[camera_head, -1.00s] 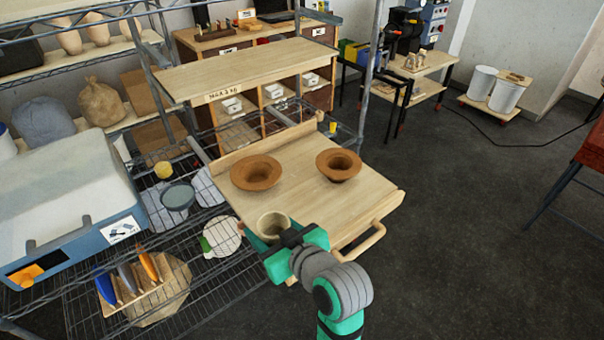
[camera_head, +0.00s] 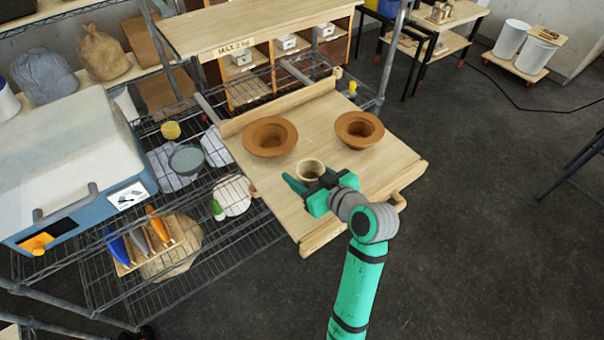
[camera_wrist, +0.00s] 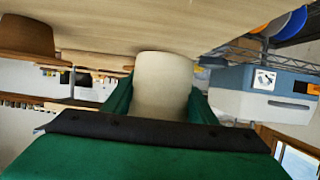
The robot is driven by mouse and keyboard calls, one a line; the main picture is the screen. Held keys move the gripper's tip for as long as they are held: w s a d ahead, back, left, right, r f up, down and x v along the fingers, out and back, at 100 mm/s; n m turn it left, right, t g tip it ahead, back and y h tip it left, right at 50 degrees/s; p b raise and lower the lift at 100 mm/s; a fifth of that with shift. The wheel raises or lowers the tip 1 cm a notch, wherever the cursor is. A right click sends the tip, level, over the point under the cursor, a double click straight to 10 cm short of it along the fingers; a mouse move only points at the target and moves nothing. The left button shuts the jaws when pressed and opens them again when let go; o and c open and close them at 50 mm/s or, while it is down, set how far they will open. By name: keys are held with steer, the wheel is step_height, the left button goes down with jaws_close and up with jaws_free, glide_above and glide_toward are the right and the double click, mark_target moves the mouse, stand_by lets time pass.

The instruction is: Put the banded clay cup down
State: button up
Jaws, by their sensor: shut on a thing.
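A pale cream cup (camera_head: 311,169) is held upright between the fingers of my green gripper (camera_head: 308,181). I make out no band on it. It is over the front part of a pale wooden board (camera_head: 368,180), in front of two brown wide-rimmed clay bowls. In the wrist view, which is upside down, the cup (camera_wrist: 163,85) sits between the green fingers (camera_wrist: 160,100). Its base is close to the wooden surface (camera_wrist: 200,20); I cannot tell whether it touches.
The left brown bowl (camera_head: 269,137) and right brown bowl (camera_head: 359,129) stand on the board's back half. A wooden shelf (camera_head: 250,27) marked with a weight limit is above and behind. A blue-grey case (camera_head: 70,160) and wire shelving lie left. Bare board shows right of the cup.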

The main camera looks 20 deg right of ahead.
mark_target(306, 176)
steer(key=shift+w+d+f, duration=0.25)
steer(key=shift+w+f, duration=0.05)
steer(key=shift+f, duration=0.2)
steer(key=shift+w+d+f, duration=0.15)
steer(key=shift+w+f, duration=0.05)
steer(key=shift+f, duration=0.4)
steer(key=shift+w+d+f, duration=0.15)
steer(key=shift+f, duration=0.4)
steer(key=shift+a+f, duration=0.3)
steer(key=shift+f, duration=0.35)
steer(key=shift+d, duration=0.1)
steer(key=shift+s+d, duration=0.1)
steer(key=shift+s, duration=0.05)
steer(key=shift+f, duration=0.15)
steer(key=o, duration=1.3)
steer(key=shift+c, duration=0.2)
